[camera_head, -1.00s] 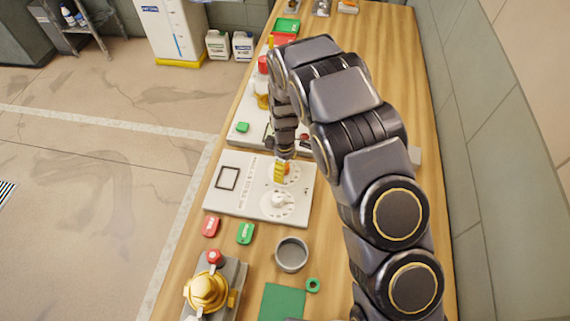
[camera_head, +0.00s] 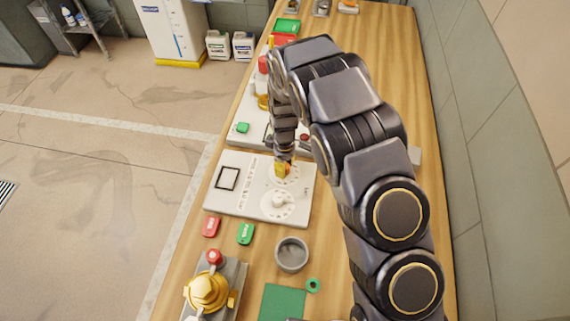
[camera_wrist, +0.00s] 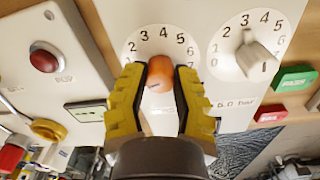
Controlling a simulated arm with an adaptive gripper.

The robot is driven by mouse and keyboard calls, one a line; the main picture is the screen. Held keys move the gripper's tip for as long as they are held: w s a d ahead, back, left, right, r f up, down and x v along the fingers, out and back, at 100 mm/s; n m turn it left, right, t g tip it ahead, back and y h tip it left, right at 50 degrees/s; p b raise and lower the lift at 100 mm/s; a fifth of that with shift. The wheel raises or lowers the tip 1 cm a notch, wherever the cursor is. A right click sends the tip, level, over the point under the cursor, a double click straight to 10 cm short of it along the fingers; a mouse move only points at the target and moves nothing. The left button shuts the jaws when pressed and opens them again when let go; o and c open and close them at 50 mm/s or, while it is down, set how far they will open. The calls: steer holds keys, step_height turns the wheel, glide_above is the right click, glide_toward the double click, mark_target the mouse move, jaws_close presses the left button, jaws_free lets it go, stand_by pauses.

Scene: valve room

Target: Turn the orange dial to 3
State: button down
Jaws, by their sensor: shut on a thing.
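The orange dial (camera_wrist: 160,72) sits on a white panel (camera_head: 237,205), inside a ring of printed numbers. In the wrist view the yellow fingers of my gripper (camera_wrist: 161,80) stand on both sides of the dial and are shut on it. I cannot tell which number the dial points to. In the head view my gripper (camera_head: 283,170) is down at the panel and hides most of the dial.
A white dial (camera_wrist: 256,60) with its own number ring is close beside it on the same panel. Red (camera_head: 211,226) and green (camera_head: 245,234) tags, a grey cup (camera_head: 291,254) and a brass valve (camera_head: 207,291) are on the bench nearer me. Another panel with a red button (camera_wrist: 43,61) is beyond.

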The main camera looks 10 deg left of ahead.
steer(key=m, duration=0.4)
steer(key=shift+s+f, duration=0.1)
steer(key=m, duration=0.4)
steer(key=shift+m, duration=0.4)
steer(key=m, duration=0.4)
steer(key=shift+s+m, duration=0.1)
steer(key=shift+m, duration=0.2)
steer(key=shift+a+m, duration=0.1)
steer(key=shift+m, duration=1.6)
steer(key=c, duration=0.7)
jaws_free()
steer(key=shift+c, duration=0.2)
